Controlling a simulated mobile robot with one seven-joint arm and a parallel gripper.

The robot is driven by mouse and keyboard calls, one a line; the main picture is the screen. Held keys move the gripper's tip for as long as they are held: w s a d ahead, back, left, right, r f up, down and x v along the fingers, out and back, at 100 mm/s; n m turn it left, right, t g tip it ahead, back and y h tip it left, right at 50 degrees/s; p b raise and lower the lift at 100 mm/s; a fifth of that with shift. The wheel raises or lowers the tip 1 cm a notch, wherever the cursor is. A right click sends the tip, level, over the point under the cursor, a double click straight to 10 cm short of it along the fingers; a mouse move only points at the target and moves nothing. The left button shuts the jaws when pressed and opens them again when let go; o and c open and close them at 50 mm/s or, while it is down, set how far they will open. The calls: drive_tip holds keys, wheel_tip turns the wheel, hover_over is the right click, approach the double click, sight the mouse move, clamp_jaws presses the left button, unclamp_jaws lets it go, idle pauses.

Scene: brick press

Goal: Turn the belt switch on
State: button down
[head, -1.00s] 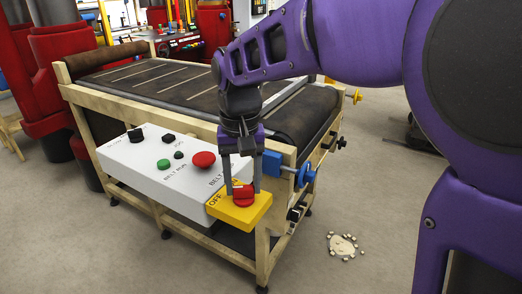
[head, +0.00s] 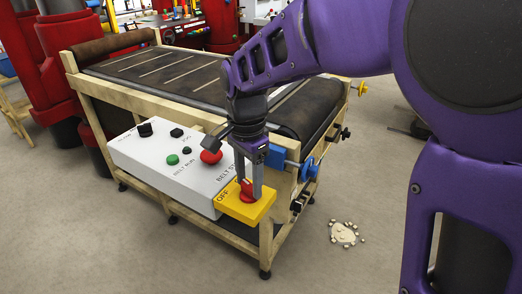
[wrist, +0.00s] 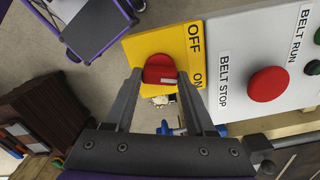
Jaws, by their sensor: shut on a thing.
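The belt switch is a red rotary knob (head: 247,188) on a yellow plate (head: 232,207) at the near right end of the white control box. My gripper (head: 248,192) points down over it, with one finger on each side of the knob. In the wrist view the red knob (wrist: 160,69) sits between the fingertips of my gripper (wrist: 160,77), which is shut on it. OFF and ON labels show on the yellow plate (wrist: 160,43) beside the knob. In the head view the ON label is hidden behind my gripper.
The white control box (head: 160,170) carries a red BELT STOP button (head: 211,157), a green BELT RUN button (head: 172,160) and black knobs. The belt conveyor (head: 190,75) stands behind it. A blue handwheel (head: 309,170) is close on the right. A pale pile (head: 343,234) lies on the floor.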

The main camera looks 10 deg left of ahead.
sight(250, 184)
drive_tip(key=m+p, duration=0.1)
drive_tip(key=m, duration=0.4)
drive_tip(key=shift+w, duration=0.1)
drive_tip(key=shift+m, duration=0.3)
idle(0.4)
drive_tip(key=shift+c, duration=1.2)
unclamp_jaws()
wheel_tip(250, 184, up, 18)
drive_tip(key=p, duration=0.2)
drive_tip(key=shift+f+p, duration=0.25)
drive_tip(key=shift+p, duration=0.15)
